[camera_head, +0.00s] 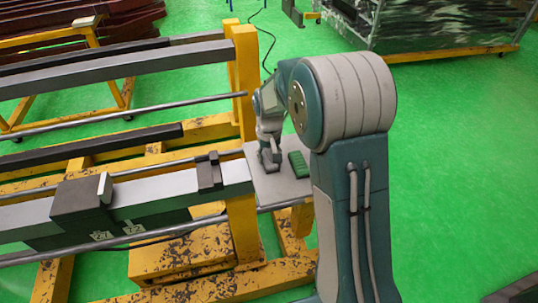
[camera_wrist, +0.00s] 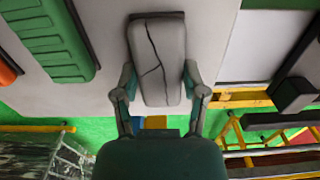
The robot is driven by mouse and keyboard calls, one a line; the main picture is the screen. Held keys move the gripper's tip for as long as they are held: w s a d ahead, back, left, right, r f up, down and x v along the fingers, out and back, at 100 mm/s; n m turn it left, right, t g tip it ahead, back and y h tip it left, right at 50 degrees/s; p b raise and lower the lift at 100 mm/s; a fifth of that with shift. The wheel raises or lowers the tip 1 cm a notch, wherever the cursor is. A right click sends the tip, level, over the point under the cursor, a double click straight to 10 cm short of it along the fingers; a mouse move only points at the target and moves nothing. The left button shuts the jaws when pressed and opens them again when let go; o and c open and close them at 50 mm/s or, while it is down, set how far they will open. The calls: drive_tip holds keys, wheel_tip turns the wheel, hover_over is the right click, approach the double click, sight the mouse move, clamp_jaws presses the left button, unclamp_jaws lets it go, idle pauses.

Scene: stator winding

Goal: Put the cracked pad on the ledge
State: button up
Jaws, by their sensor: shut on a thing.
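The cracked pad (camera_wrist: 157,65) is a grey rounded block with dark cracks, in the top middle of the wrist view. My gripper (camera_wrist: 160,85) is shut on it, one finger on each side. In the head view my gripper (camera_head: 270,160) points down over the light grey ledge (camera_head: 285,190) at the end of the yellow frame. The ledge also shows behind the pad in the wrist view (camera_wrist: 108,60). The pad is very near the ledge's surface; I cannot tell whether it touches.
A green ribbed pad (camera_head: 299,164) lies on the ledge to the right of my gripper; it also shows in the wrist view (camera_wrist: 50,35). An orange thing (camera_wrist: 7,72) is at the wrist view's left edge. The yellow frame (camera_head: 243,80) with grey bars stands left of the ledge.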

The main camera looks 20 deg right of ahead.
sight(268, 156)
drive_tip(key=o, duration=1.1)
drive_tip(key=shift+a, duration=0.1)
drive_tip(key=shift+o, duration=0.2)
drive_tip(key=shift+a, duration=0.15)
drive_tip(key=shift+r, duration=0.25)
wheel_tip(268, 156, up, 12)
drive_tip(key=s+r+t, duration=0.3)
drive_tip(key=s+r, duration=0.5)
drive_tip(key=s, duration=0.4)
drive_tip(key=s+f+t, duration=0.1)
drive_tip(key=s+t, duration=0.1)
drive_tip(key=s, duration=1.2)
drive_tip(key=shift+s+t, duration=0.3)
drive_tip(key=shift+s, duration=0.1)
